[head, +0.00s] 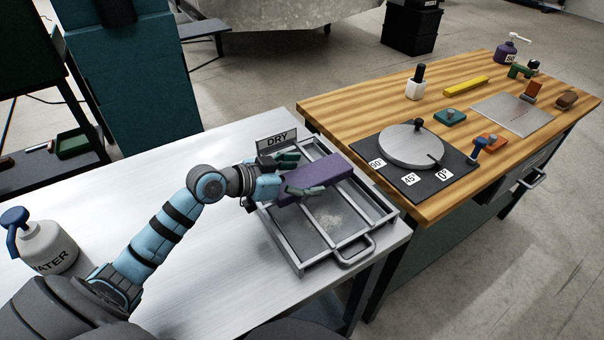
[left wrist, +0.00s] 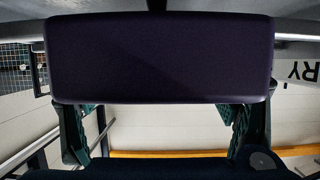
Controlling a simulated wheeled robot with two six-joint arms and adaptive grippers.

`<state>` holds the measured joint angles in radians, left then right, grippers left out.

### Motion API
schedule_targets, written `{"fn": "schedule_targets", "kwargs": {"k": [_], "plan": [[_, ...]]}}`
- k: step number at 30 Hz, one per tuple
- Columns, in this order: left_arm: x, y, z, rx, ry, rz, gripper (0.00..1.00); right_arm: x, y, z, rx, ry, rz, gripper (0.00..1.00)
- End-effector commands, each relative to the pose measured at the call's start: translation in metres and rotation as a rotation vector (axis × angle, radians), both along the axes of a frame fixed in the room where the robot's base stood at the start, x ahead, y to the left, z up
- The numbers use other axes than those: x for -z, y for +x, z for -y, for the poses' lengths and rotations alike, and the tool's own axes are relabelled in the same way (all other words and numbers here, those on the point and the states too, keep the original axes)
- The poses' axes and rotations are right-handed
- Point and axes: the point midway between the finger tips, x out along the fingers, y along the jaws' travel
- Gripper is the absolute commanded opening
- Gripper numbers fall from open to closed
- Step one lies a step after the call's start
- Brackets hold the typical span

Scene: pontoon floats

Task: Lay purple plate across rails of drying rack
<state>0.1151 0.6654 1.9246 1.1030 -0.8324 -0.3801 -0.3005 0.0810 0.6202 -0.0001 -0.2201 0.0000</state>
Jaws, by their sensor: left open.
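The purple plate (head: 325,172) is at the drying rack, over its far part and crossing above its rails. Whether its whole underside touches the rails cannot be told. The metal drying rack (head: 363,249) stands on the light table, with a DRY sign (head: 277,139) behind it. My left gripper (head: 291,174) is open at the plate's left end, with its green fingers apart. In the left wrist view the plate (left wrist: 160,58) fills the upper middle, and the fingers show at its lower left and lower right corners. My right gripper is not in view.
A white WATER bottle (head: 47,248) with a blue top stands at the table's left. The wooden bench (head: 345,100) adjoins on the right and holds a turntable (head: 411,146), a metal plate (head: 513,115) and several small parts.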

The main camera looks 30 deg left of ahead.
Motion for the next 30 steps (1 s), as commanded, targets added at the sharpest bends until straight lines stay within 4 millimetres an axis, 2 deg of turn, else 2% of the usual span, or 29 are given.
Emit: {"fn": "schedule_targets", "kwargs": {"k": [6, 13, 18, 26, 29, 30], "plan": [[-0.002, -0.005, -0.004, -0.001, 0.004, -0.001, 0.81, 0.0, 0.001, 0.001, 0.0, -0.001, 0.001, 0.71], [-0.017, -0.04, -0.025, 0.003, 0.011, -0.005, 0.81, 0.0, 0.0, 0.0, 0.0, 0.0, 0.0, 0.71], [-0.025, -0.055, -0.035, -0.003, 0.009, -0.003, 0.81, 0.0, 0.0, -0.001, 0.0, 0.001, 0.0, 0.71], [-0.029, -0.058, -0.035, -0.001, -0.002, -0.001, 0.81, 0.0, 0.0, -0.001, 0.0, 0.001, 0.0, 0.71], [-0.03, -0.057, -0.043, -0.039, -0.019, -0.044, 0.81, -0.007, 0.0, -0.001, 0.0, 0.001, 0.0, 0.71], [-0.03, -0.056, -0.051, -0.082, -0.039, -0.084, 0.81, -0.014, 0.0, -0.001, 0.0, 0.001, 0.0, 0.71]]}}
